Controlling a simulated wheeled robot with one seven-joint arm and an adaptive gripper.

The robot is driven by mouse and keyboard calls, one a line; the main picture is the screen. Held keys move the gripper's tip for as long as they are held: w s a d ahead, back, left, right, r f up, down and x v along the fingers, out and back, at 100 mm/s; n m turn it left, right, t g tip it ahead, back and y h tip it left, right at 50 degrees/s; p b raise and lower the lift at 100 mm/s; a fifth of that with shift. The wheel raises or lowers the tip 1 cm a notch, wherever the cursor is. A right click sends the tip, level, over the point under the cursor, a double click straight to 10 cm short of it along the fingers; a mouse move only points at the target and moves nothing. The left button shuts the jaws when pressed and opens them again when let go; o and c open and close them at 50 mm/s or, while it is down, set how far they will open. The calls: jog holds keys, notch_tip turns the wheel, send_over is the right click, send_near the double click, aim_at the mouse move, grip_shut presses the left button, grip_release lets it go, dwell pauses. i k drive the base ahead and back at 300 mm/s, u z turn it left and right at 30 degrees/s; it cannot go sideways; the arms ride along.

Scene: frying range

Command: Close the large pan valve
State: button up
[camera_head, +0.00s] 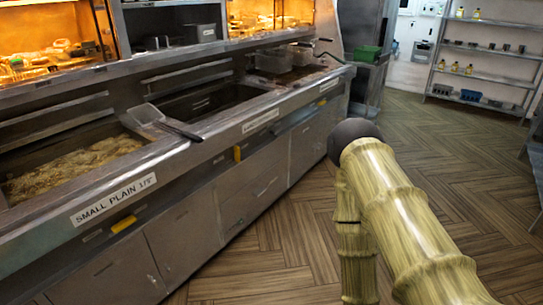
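A small yellow handle (237,154) is on the steel front of the frying range, below and left of a label (261,122) that seems to read "LARGE PLAIN". It looks upright, but it is too small to tell its exact setting. A second yellow handle (123,224) lies closer, under the "SMALL PLAIN" label (114,199), and runs along the front. The large pan (209,100) is a dark well behind the first handle. My arm fills the right foreground, apart from the range. My gripper does not show.
The small pan (75,168) holds frying food. A metal scoop (165,122) lies across the range edge, its handle over the front. Wood-pattern floor is clear between the range and my arm. A green box (366,53) and shelves (487,55) stand at the back.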

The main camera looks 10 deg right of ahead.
aim_at(238, 158)
jog(key=u, duration=0.05)
jog(key=k, duration=0.5)
jog(key=z, duration=0.75)
jog(key=i, duration=1.75)
jog(key=u, duration=1.15)
jog(key=i, duration=0.35)
jog(key=u, duration=0.4)
